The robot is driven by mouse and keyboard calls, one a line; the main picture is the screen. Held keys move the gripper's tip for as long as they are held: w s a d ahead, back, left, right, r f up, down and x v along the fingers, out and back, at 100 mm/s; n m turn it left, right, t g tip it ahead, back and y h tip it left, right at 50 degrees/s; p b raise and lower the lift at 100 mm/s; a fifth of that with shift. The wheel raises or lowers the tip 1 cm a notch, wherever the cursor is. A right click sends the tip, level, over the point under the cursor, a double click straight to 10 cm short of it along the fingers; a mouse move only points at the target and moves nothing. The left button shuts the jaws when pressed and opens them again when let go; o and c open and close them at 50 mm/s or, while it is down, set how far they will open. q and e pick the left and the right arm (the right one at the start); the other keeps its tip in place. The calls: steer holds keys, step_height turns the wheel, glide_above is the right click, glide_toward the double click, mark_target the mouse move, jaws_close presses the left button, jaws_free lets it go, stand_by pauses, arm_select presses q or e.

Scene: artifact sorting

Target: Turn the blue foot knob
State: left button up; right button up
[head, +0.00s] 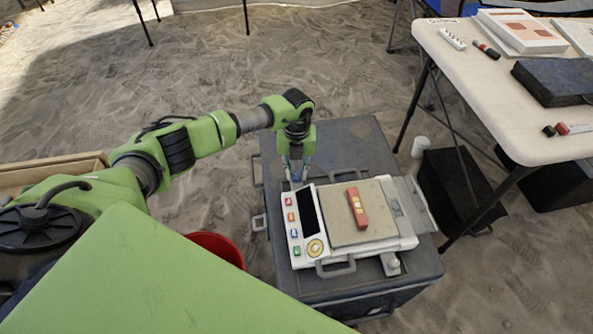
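A white scale (308,261) with a square tan weighing plate (336,235) sits on a dark grey case. A reddish bar with a pale label (357,208) lies on the plate. My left gripper (296,178) points down at the scale's far left corner, just behind the dark display (308,210). Bluish colour shows around its fingertips, but I cannot tell whether this is a blue foot knob or the fingers. The fingers are too small to tell open from shut. A pale grey foot knob (391,263) shows at the near right corner. My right gripper is not in view.
The grey case (343,143) has bare lid behind the scale and side handles. A clear flap (413,205) juts from the scale's right side. A white table (484,75) with books and markers stands right. A red bucket (222,247) is at left.

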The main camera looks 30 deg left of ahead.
mark_target(297, 174)
arm_select(q)
steer(key=shift+o, duration=1.3)
steer(key=shift+r, duration=0.1)
step_height(297, 174, up, 12)
